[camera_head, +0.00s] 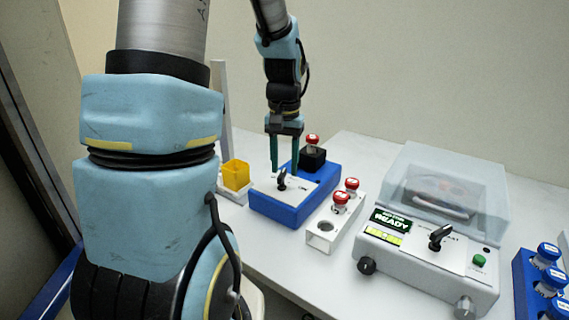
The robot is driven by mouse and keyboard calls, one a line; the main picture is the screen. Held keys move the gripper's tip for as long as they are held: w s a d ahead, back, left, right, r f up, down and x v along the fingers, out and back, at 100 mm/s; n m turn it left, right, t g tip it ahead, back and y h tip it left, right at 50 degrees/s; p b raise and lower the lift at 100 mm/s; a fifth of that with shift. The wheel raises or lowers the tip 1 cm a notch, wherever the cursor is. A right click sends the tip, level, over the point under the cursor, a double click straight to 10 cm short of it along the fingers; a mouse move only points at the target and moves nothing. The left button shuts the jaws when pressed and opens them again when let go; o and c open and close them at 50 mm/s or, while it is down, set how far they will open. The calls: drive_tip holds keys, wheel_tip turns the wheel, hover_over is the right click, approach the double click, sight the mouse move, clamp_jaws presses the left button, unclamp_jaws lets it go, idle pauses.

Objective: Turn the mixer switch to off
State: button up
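The mixer is a blue box (278,211) with a pale top panel, in the middle of the head view. A small black switch (282,181) stands on that panel. A black block (313,159) on the mixer's far end holds a red-capped vial (313,140). My gripper (284,171) points down over the panel with its two green fingers apart. The fingertips are close to the switch, which shows between and just below them. I cannot tell whether they touch it, and the panel marks are too small to read.
A white rack (322,238) with red-capped vials stands right of the mixer. A lidded machine (420,262) with a black knob and a READY display is further right, then a blue rack (524,281) of blue-capped vials. A yellow container (236,175) is left of the mixer.

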sight(284, 169)
wheel_tip(284, 169, up, 11)
drive_tip(key=b, duration=0.1)
drive_tip(key=shift+b, duration=0.3)
drive_tip(key=shift+f, duration=0.1)
